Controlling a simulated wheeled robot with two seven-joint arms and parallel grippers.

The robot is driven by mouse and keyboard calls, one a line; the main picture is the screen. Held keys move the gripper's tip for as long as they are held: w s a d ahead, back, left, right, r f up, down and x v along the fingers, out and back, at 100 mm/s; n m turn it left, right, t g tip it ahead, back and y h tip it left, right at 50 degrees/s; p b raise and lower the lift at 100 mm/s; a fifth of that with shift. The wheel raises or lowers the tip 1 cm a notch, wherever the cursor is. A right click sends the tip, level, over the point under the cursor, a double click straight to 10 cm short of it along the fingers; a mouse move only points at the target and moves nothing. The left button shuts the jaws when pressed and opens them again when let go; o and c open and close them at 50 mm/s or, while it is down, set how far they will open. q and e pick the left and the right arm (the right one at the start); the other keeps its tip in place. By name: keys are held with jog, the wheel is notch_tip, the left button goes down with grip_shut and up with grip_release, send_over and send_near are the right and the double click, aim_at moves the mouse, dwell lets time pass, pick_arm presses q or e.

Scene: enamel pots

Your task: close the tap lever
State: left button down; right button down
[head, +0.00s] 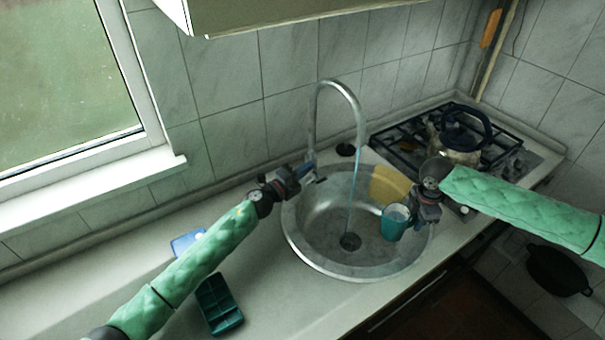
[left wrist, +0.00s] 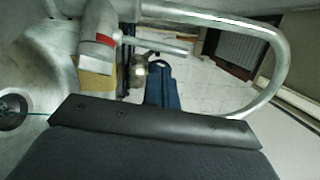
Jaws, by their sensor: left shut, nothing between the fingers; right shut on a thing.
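The metal tap (head: 340,88) rises in a tall arch behind the round sink. A thin blue stream of water (head: 354,190) falls from its spout towards the drain. In the left wrist view, the tap body (left wrist: 98,25) has a red band, and a thin lever (left wrist: 160,46) sticks out from it. My left gripper (head: 306,170) is shut and empty, close beside the tap's base; its blue fingertips (left wrist: 162,88) are near the lever, and I cannot tell whether they touch. My right gripper (head: 420,212) is shut on a teal mug (head: 391,227), upright over the sink's right side, beside the stream.
The sink (head: 300,235) is set into a pale counter. A yellow board (head: 388,182) is at its back right. A stove (head: 400,150) with a kettle (head: 455,150) stands to the right. A dark green tray (head: 220,305) and a blue item (head: 185,243) lie at the left.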

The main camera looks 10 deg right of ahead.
jog(key=shift+r, duration=0.35)
pick_arm(q)
jog(key=shift+w+d+r, duration=0.1)
jog(key=shift+w+d, duration=0.05)
jog(key=shift+w, duration=0.6)
